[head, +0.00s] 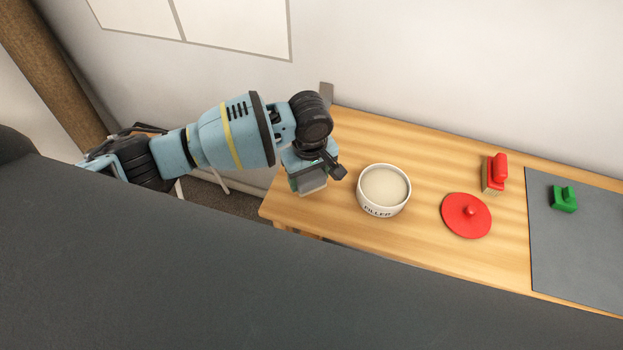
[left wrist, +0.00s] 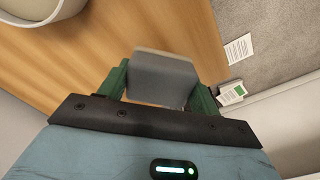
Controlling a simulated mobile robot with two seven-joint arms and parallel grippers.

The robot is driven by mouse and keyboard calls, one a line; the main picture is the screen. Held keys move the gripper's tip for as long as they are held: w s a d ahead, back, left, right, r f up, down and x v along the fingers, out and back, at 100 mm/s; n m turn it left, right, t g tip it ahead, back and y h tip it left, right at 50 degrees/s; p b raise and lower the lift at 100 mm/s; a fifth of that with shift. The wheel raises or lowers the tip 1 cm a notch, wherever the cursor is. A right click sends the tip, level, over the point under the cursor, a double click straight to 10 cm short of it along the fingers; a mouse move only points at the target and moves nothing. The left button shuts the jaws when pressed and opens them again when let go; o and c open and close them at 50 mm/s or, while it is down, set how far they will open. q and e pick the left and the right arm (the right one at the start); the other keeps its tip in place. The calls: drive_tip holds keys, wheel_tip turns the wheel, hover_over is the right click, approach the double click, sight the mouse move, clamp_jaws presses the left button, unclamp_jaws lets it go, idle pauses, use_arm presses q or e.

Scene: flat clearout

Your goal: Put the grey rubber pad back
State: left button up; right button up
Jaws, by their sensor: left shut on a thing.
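The grey rubber pad (left wrist: 162,76) is a grey block held between the green fingers of my left gripper (left wrist: 160,88) in the left wrist view. My left gripper (head: 311,178) is shut on it. In the head view the pad's pale grey face (head: 313,186) shows under the wrist, over the left end of the wooden table (head: 420,222). I cannot tell whether the pad touches the table. My right gripper is not in view.
A white bowl marked FILLER (head: 383,207) stands just right of the gripper. A small grey piece (head: 327,93) stands at the table's back corner.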

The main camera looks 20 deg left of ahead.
sight(311, 182)
use_arm(q)
drive_tip(key=shift+w, duration=0.4)
wheel_tip(311, 182, down, 4)
drive_tip(key=shift+r+b, duration=0.2)
drive_tip(key=shift+b, duration=0.15)
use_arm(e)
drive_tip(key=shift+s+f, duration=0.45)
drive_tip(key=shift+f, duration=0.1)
use_arm(q)
drive_tip(key=o, duration=0.9)
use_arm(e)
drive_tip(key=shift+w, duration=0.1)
use_arm(q)
wheel_tip(311, 182, up, 12)
drive_tip(key=shift+d+r+p, duration=0.1)
drive_tip(key=shift+p, duration=0.85)
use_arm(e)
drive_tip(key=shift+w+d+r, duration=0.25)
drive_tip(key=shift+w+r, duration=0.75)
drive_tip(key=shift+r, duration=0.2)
